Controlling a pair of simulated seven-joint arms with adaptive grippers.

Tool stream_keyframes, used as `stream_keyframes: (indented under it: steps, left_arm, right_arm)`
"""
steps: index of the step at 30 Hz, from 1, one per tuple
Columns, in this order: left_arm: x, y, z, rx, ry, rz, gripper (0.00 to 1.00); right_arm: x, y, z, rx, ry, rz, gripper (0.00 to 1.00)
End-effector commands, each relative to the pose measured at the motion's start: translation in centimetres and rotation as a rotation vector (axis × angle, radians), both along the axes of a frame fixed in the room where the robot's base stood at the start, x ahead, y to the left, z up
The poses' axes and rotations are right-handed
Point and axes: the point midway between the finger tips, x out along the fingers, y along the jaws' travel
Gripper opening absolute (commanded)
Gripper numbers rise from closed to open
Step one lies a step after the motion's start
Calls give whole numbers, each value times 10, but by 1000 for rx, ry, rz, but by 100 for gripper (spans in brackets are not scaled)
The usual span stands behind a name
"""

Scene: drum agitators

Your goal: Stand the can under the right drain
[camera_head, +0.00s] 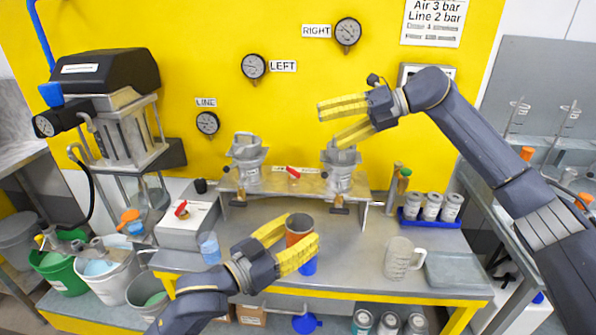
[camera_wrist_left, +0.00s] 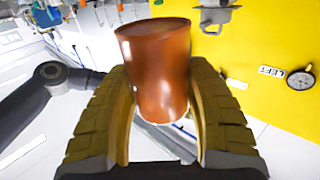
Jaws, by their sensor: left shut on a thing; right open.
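A copper-brown can (camera_head: 299,226) is held upright or nearly so above the front of the bench. It also shows large in the left wrist view (camera_wrist_left: 158,70), between yellow fingers. My left gripper (camera_head: 292,240) is shut on it, one finger on each side. Two grey metal vessels stand on a raised stand; the right one (camera_head: 341,172) has a drain outlet (camera_head: 338,201) under it. The can is in front of and lower left of that outlet, apart from it. My right gripper (camera_head: 330,126) is open and empty, just above the right vessel's top.
The left vessel (camera_head: 246,160) has its own outlet. A pale mug (camera_head: 398,258) and grey tray (camera_head: 450,271) stand on the right of the bench. A blue rack (camera_head: 430,218) of jars is behind. A white box (camera_head: 187,222) and blue cup (camera_head: 209,247) are left. The bench under the outlets looks clear.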

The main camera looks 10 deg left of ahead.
Motion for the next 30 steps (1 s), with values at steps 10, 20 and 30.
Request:
stream_keyframes:
  steps: [10,20,30]
  left_arm:
    - [0,0,0,0,0,0,25]
    - [0,0,0,0,0,0,25]
    - [0,0,0,0,0,0,25]
  right_arm:
    - [-107,72,-2,-483,-248,383,80]
    - [-162,70,-15,-891,-385,595,80]
    - [-177,59,-20,-1070,-422,662,80]
